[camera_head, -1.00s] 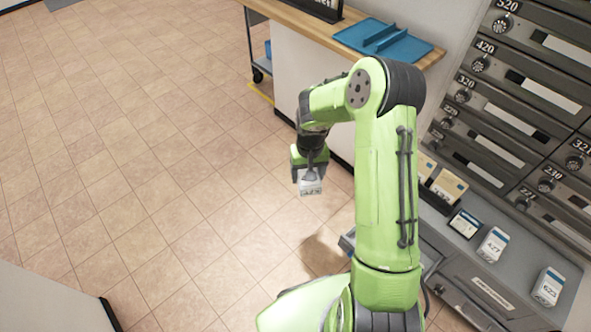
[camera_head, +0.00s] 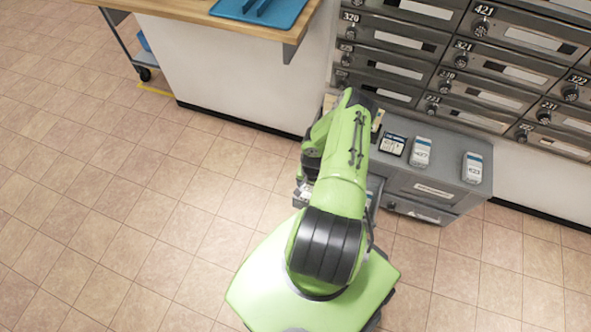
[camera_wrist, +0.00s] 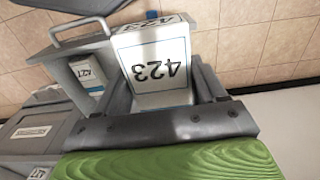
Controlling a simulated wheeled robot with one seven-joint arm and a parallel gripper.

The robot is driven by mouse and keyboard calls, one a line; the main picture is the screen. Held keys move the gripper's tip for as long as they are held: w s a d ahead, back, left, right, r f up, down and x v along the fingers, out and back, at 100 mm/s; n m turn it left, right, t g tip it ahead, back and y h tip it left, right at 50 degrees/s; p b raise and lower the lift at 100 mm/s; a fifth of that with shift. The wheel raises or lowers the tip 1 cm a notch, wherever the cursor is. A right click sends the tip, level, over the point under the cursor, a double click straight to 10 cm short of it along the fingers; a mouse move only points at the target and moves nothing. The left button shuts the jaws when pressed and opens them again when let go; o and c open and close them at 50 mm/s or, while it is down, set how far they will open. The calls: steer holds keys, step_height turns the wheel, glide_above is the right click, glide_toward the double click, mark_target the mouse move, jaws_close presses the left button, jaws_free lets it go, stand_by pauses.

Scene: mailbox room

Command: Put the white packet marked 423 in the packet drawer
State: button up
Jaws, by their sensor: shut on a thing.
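The white packet marked 423 (camera_wrist: 150,65) is held between the fingers of my gripper (camera_wrist: 165,98) in the wrist view. My gripper is shut on it. In the head view, my gripper (camera_head: 304,188) is low beside the cabinet, and my arm covers most of it. Only a small pale part of the packet (camera_head: 302,196) shows there. In the wrist view, an open grey drawer (camera_wrist: 62,58) with a bar handle lies to the left of the held packet. Another white packet marked 427 (camera_wrist: 90,76) shows inside it. My arm mostly hides this drawer in the head view.
The grey cabinet (camera_head: 405,184) carries two white packets (camera_head: 421,152) (camera_head: 472,167), a dark-framed card (camera_head: 392,145) and partly hidden yellowish items. Numbered mailboxes (camera_head: 460,60) rise behind. A counter (camera_head: 190,8) with a blue tray (camera_head: 262,8) stands at the back. Floor at left is clear.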

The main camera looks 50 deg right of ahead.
steer(key=w+d+f+b, duration=0.1)
steer(key=d+f+b, duration=0.1)
steer(key=f, duration=0.3)
steer(key=w+d+f+b, duration=0.1)
steer(key=d+f+b, duration=0.2)
steer(key=f+b, duration=0.1)
steer(key=w+d+f+b, duration=0.1)
steer(key=d+f+b, duration=0.1)
steer(key=f, duration=0.4)
steer(key=shift+d+b, duration=0.15)
steer(key=shift+b, duration=0.25)
steer(key=o, duration=1.2)
steer(key=shift+w, duration=0.1)
step_height(320, 180, up, 16)
steer(key=p, duration=0.7)
steer(key=shift+f, duration=0.15)
